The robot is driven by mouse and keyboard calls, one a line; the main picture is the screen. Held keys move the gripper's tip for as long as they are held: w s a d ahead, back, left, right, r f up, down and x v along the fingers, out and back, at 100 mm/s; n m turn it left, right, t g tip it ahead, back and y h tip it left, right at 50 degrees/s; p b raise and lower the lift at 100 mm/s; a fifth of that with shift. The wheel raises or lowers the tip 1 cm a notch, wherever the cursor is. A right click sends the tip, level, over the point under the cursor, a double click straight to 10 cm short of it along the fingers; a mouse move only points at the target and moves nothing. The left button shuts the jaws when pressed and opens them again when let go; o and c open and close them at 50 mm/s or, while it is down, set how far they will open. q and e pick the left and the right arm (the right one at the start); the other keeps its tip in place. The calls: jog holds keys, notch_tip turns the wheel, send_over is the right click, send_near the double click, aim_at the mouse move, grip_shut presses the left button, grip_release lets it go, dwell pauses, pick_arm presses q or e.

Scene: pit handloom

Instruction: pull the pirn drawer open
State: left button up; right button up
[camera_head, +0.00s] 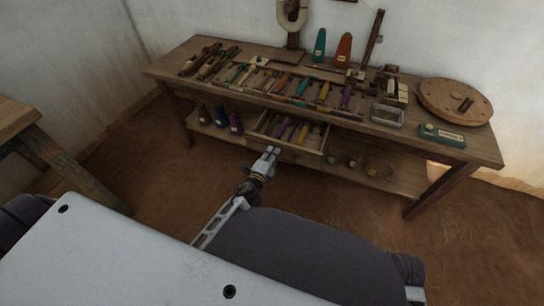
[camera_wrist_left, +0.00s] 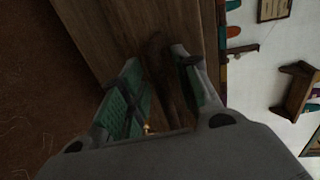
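The pirn drawer (camera_head: 313,150) sits under the bench top and is pulled part of the way out. Several coloured pirns (camera_head: 290,130) lie inside it. My left gripper (camera_head: 271,151) is at the left part of the drawer front, very close to it; contact cannot be made out. In the left wrist view, the two green-padded fingers (camera_wrist_left: 157,56) stand apart, with dark wood beyond them. A small brass-coloured piece (camera_wrist_left: 147,128) shows between the fingers, low in the picture. Whether it is the drawer's knob is unclear. My right gripper is not in view.
The wooden bench (camera_head: 480,147) carries a tray of coloured pirns, a round wooden disc (camera_head: 455,101), a teal box (camera_head: 441,134) and cones. Dark bobbins (camera_head: 221,117) stand on the lower shelf left of the drawer, small jars (camera_head: 354,162) to its right. The earthen floor in front is clear.

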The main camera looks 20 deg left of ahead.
pick_arm(q)
jog(key=shift+s, duration=0.1)
dwell(0.3)
jog(key=v, duration=1.1)
jog(key=shift+s, duration=0.35)
dwell(0.3)
jog(key=shift+r, duration=0.1)
jog(key=shift+a, duration=0.1)
dwell(0.5)
